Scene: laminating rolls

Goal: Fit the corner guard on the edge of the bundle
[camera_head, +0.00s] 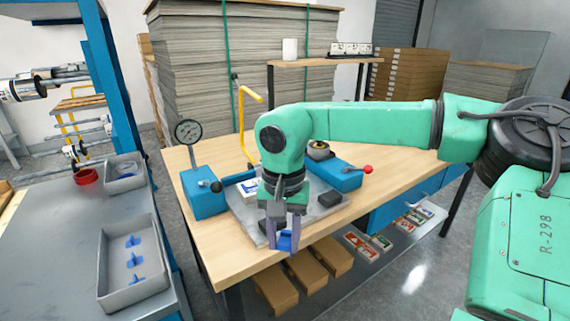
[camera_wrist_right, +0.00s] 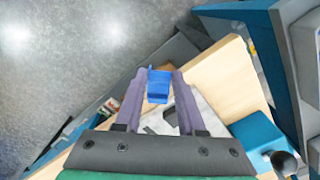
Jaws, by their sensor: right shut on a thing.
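My right gripper (camera_head: 283,232) points down over the front edge of the wooden workbench and is shut on a small blue corner guard (camera_head: 286,242). In the right wrist view the blue guard (camera_wrist_right: 158,86) sits between the two purple-grey fingertips. A tall stack of grey sheets with green straps, seemingly the bundle (camera_head: 190,60), stands behind the bench, well apart from my gripper. Several more blue pieces (camera_head: 134,260) lie in a grey tray at the left. My left gripper is not in view.
The wooden bench (camera_head: 400,165) carries a grey plate (camera_head: 245,215), blue blocks (camera_head: 205,193), a dial gauge (camera_head: 188,132) and a yellow bent bar (camera_head: 243,115). A blue post (camera_head: 108,75) rises at the left. Boxes (camera_head: 308,270) sit on the shelf below.

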